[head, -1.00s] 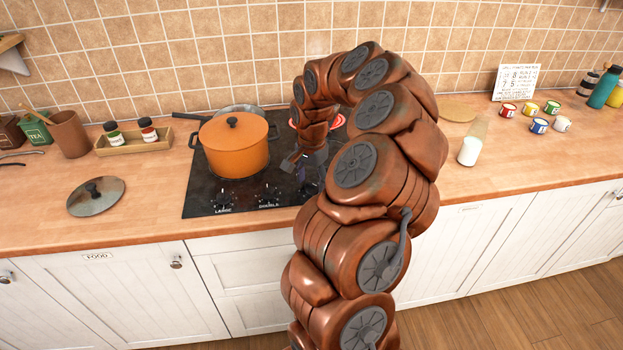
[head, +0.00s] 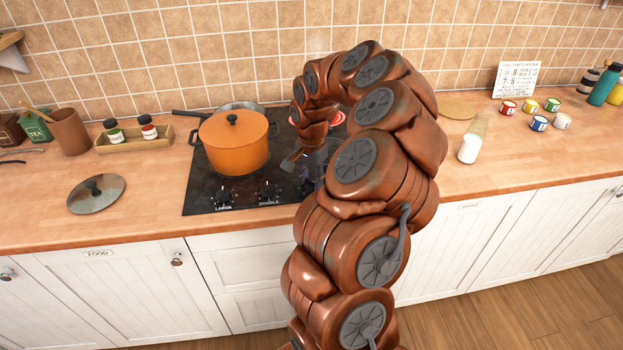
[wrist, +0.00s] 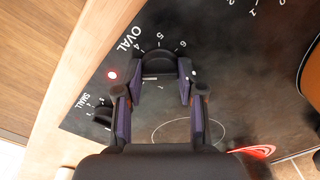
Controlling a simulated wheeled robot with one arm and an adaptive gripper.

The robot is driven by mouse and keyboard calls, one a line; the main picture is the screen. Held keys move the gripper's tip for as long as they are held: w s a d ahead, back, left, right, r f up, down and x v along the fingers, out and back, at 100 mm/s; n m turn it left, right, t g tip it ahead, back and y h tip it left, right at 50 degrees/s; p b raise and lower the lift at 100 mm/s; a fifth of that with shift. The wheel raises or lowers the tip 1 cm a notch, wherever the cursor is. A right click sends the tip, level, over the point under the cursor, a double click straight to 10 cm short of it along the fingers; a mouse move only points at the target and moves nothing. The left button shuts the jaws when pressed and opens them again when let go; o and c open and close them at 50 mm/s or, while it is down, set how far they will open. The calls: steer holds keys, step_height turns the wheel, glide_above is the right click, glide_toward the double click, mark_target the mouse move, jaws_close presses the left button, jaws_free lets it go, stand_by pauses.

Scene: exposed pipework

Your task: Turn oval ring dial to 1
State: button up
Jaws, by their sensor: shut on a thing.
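The oval dial (wrist: 158,62) is a dark knob on the black hob, beside the printed word OVAL, in the wrist view. White numbers, among them 5 and 6, run around its far side. My gripper (wrist: 158,74) is shut on the dial, with one finger at each side. I cannot read clearly which number the dial points to. In the head view my gripper (head: 292,161) is low over the right part of the hob (head: 205,180), and my arm hides the oval dial.
The SMALL dial (wrist: 102,116) is close to my left finger in the wrist view. An orange pot (head: 233,145) stands left of my gripper. A red-glowing burner (head: 336,118) lies behind my arm.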

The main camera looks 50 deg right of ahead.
steer(key=shift+f+b, duration=0.15)
steer(key=shift+b, duration=0.25)
steer(key=n+b, duration=0.2)
steer(key=b, duration=0.1)
steer(key=shift+f+n, duration=0.2)
steer(key=shift+n, duration=0.2)
steer(key=n+b, duration=0.4)
steer(key=n, duration=0.1)
steer(key=shift+r, duration=0.2)
steer(key=n+b, duration=0.1)
steer(key=n, duration=0.4)
steer(key=shift+b, duration=0.3)
steer(key=n, duration=0.4)
steer(key=shift+r+n, duration=0.15)
steer(key=shift+n, duration=0.25)
steer(key=o, duration=1.1)
steer(key=shift+o, duration=0.2)
